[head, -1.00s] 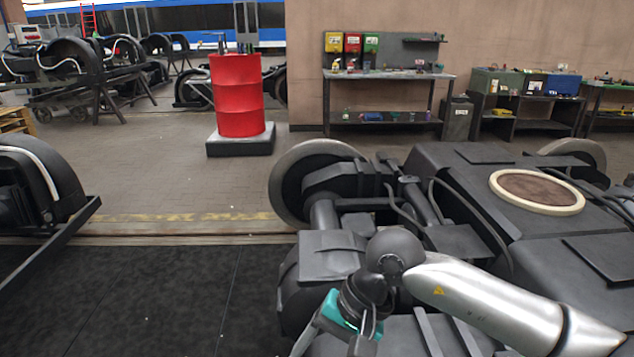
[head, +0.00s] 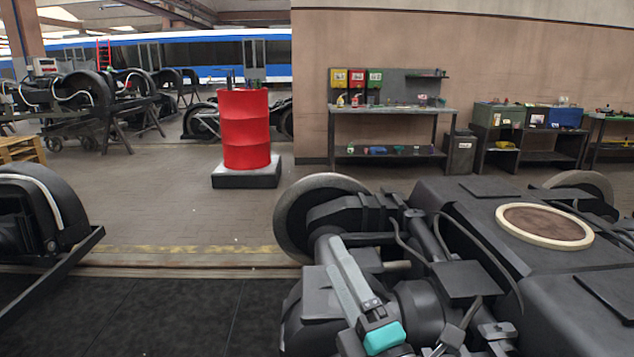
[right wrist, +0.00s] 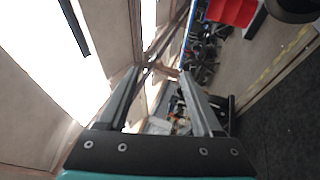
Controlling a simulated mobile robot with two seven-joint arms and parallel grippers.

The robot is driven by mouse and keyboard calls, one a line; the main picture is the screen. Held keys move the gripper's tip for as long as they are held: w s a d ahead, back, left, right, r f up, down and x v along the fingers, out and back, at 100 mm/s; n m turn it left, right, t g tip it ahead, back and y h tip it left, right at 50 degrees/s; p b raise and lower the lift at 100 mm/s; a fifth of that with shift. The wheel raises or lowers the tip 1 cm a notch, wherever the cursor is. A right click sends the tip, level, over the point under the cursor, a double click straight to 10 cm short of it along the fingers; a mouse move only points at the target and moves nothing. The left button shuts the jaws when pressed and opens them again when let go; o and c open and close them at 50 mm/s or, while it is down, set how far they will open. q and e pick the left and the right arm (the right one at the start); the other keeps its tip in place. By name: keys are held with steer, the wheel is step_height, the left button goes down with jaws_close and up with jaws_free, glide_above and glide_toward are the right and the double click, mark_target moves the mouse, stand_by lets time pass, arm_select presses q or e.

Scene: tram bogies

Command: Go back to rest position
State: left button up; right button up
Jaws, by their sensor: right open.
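My right gripper (head: 334,254) shows at the lower middle of the head view, in front of the near side of a dark grey bogie (head: 463,188). Its grey fingers point up and away, above a teal band on the wrist. In the right wrist view the two fingers of the right gripper (right wrist: 159,72) stand apart with nothing between them. Whether the gripper touches the bogie cannot be told; they overlap in the head view. My left gripper is not in view.
A red drum (head: 245,130) stands on a dark plinth (head: 247,177) beyond the bogie. A workbench (head: 390,110) lines the back wall. Another wheel unit (head: 40,215) is at the left. The dark floor mat (head: 170,315) between is clear.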

steer(key=s+d+f+m+g+h, duration=0.25)
steer(key=d+f+m+h, duration=0.2)
steer(key=f+m, duration=0.3)
steer(key=s+d+f+m+g+h, duration=0.1)
steer(key=d+f+m+g+h, duration=0.4)
steer(key=f, duration=0.4)
steer(key=s+d+f+m+g+y, duration=0.1)
steer(key=s+d+f+m+g, duration=0.1)
steer(key=s+f+m+g, duration=0.6)
steer(key=s+d+f+m+g+y, duration=0.15)
steer(key=s+f, duration=0.35)
steer(key=s, duration=0.7)
step_height(320, 180, down, 21)
steer(key=w+d+h, duration=0.1)
steer(key=d, duration=0.1)
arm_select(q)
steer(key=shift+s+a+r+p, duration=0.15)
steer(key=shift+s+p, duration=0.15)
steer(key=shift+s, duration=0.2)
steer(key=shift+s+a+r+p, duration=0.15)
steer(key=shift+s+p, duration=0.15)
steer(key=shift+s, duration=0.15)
arm_select(e)
steer(key=s+d+f, duration=0.5)
steer(key=s+f, duration=0.6)
steer(key=f, duration=0.2)
steer(key=shift+s+d+n+g+h, duration=0.15)
steer(key=shift+s+n+g+h, duration=0.1)
steer(key=shift+n+g+h, duration=0.15)
